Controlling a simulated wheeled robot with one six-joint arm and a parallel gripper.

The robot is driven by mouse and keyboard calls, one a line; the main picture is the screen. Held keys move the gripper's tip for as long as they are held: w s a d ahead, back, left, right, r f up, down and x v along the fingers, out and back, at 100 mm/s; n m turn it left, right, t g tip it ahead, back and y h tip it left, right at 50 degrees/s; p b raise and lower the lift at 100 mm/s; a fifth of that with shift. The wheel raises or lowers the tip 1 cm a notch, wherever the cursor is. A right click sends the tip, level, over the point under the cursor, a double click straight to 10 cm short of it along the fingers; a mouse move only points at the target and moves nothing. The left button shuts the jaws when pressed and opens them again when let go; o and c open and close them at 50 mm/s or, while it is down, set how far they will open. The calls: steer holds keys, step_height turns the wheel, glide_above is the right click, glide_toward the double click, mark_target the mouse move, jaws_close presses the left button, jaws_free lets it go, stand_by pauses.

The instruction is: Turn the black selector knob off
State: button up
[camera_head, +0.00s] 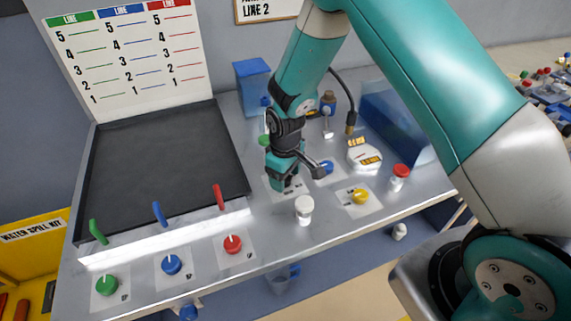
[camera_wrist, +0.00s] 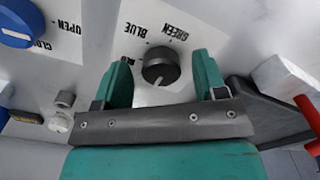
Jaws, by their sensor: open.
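The black selector knob (camera_wrist: 160,67) shows in the wrist view on a white plate, with a white pointer mark on its lower edge pointing down and slightly left. Upside-down labels GREEN, BLUE and RED stand above it and to its left. I cannot see an OFF label. My gripper (camera_wrist: 162,80) is open, with one teal finger on each side of the knob and a gap to both. In the head view my gripper (camera_head: 283,180) points down over the bench, and it hides the knob there.
A blue knob (camera_wrist: 17,22) marked OPEN and CLOSE is at the upper left in the wrist view. In the head view, a white-capped part (camera_head: 304,207), a yellow knob (camera_head: 360,196) and a red-capped part (camera_head: 400,175) stand nearby. A black tray (camera_head: 165,160) lies left.

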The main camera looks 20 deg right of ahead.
step_height(320, 180, up, 17)
steer(key=b, duration=0.2)
steer(key=shift+r, duration=0.15)
stand_by(0.3)
steer(key=s+a+r+y, duration=0.2)
steer(key=s+r, duration=0.2)
steer(key=s, duration=0.8)
steer(key=s+a+r+y, duration=0.2)
steer(key=s+r, duration=0.3)
steer(key=s, duration=0.7)
steer(key=shift+s+a, duration=0.35)
steer(key=shift+a, duration=0.05)
steer(key=shift+c, duration=0.2)
